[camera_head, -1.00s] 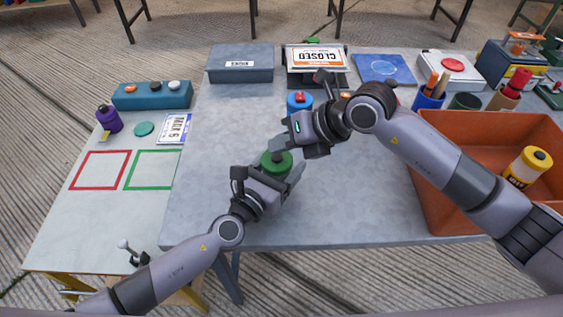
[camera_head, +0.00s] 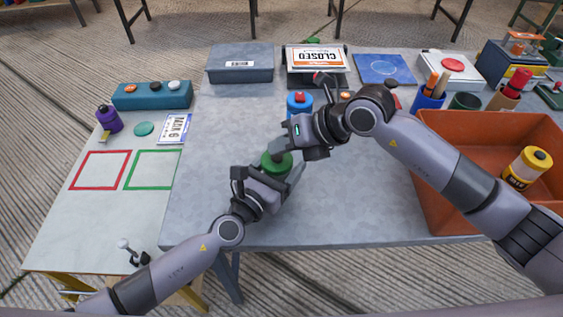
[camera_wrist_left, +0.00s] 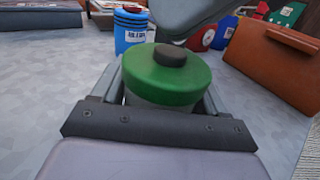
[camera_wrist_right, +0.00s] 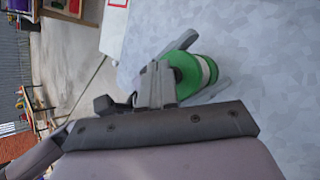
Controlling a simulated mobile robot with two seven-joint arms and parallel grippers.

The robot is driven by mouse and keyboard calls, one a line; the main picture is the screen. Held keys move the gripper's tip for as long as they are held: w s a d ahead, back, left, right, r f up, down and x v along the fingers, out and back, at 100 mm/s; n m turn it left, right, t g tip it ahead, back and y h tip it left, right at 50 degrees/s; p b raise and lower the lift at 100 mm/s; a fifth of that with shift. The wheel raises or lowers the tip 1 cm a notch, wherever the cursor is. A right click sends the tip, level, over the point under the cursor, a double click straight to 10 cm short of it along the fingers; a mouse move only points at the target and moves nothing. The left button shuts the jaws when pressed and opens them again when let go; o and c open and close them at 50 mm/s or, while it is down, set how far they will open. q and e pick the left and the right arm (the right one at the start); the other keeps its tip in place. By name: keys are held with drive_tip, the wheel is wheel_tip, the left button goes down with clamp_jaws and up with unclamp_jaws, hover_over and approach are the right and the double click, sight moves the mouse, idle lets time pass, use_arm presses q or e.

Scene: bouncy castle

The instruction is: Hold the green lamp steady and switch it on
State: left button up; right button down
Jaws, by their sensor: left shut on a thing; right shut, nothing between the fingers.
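The green lamp (camera_head: 277,164) stands on the grey table, with a green cap and a dark button on top. In the left wrist view the lamp (camera_wrist_left: 165,78) sits between the fingers of my left gripper, which is shut on it. My left gripper (camera_head: 280,172) comes at the lamp from the front left. My right gripper (camera_head: 280,146) is shut and empty, its fingertips just above the lamp's top. In the right wrist view the lamp (camera_wrist_right: 184,74) is partly hidden behind the fingers. I cannot tell whether the fingertips touch the button.
A blue lamp with a red button (camera_head: 299,103) stands just behind. An orange crate (camera_head: 480,125) holding a yellow lamp (camera_head: 527,168) is at the right, under my right arm. A grey box (camera_head: 240,64) and a "CLOSED" sign (camera_head: 317,60) stand at the back. The table left of the lamp is clear.

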sight(282, 157)
drive_tip(key=shift+f, duration=0.25)
idle(0.3)
drive_tip(key=shift+r, duration=0.55)
wheel_tip(282, 157, up, 6)
idle(0.7)
use_arm(q)
drive_tip(key=o, duration=1.3)
drive_tip(key=shift+o, duration=0.2)
